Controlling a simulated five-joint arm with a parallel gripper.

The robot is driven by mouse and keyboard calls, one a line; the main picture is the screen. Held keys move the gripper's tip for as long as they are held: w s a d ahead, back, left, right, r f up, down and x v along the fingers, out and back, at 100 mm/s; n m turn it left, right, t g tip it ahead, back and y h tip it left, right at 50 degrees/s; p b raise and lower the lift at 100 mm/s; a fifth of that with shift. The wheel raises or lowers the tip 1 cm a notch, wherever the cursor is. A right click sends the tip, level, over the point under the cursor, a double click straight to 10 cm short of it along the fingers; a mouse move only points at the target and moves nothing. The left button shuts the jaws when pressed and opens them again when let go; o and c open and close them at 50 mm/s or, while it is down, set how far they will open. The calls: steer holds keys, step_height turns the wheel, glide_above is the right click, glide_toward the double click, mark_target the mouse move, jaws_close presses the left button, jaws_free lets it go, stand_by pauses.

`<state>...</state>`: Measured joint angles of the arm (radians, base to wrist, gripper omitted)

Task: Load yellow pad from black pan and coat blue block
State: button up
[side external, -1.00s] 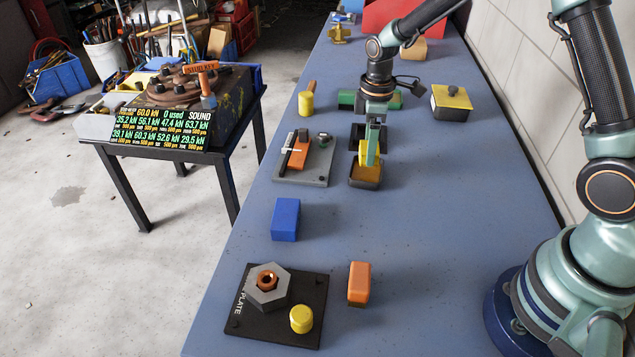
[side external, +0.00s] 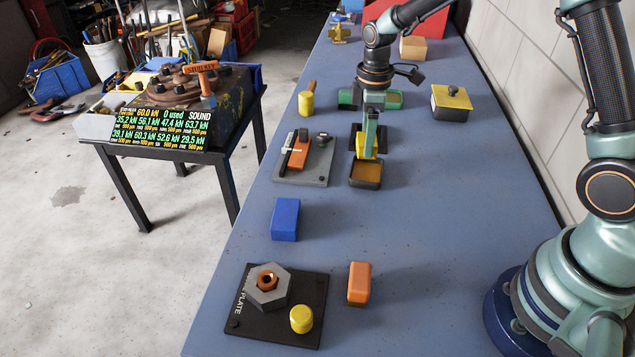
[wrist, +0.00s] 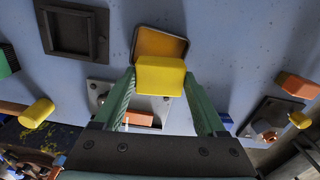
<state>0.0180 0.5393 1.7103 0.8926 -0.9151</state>
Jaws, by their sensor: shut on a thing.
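My gripper (side external: 369,148) is shut on the yellow pad (side external: 360,146), with a finger at each side of it in the wrist view (wrist: 161,77). The black pan (side external: 352,182) sits on the bench just nearer the camera than the pad, with an amber layer inside. In the wrist view the pan (wrist: 136,36) shows partly behind the pad; I cannot tell the gap between them. The blue block (side external: 285,218) stands on the bench, nearer the camera and left of the pan, apart from my gripper.
A black square frame (wrist: 99,38) lies behind the pan. A grey fixture plate (side external: 315,180) stands left of it, and a yellow-lidded box (side external: 452,97) at the right. An orange block (side external: 359,283) and black plate (side external: 262,331) are near. Bench around the blue block is clear.

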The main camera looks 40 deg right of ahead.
steer(key=w+a+r+n, duration=0.15)
steer(key=a+n, duration=0.25)
steer(key=a, duration=0.6)
steer(key=a+r+n, duration=0.2)
steer(key=a+n, duration=0.3)
steer(key=a, duration=0.5)
steer(key=shift+s+d+f, duration=0.1)
steer(key=shift+d+f, duration=0.05)
steer(key=shift+f, duration=1.45)
steer(key=shift+d+f, duration=0.1)
steer(key=shift+f, duration=1.5)
steer(key=shift+s+a+f, duration=0.35)
steer(key=shift+f, duration=0.2)
steer(key=shift+s+a, duration=1.1)
steer(key=shift+s, duration=0.25)
steer(key=shift+s+a, duration=1.05)
steer(key=shift+s, duration=0.25)
steer(key=shift+w+d, duration=1.3)
steer(key=shift+w, duration=0.25)
steer(key=shift+w+d, duration=1.25)
steer(key=shift+w, duration=0.25)
step_height(320, 180, up, 8)
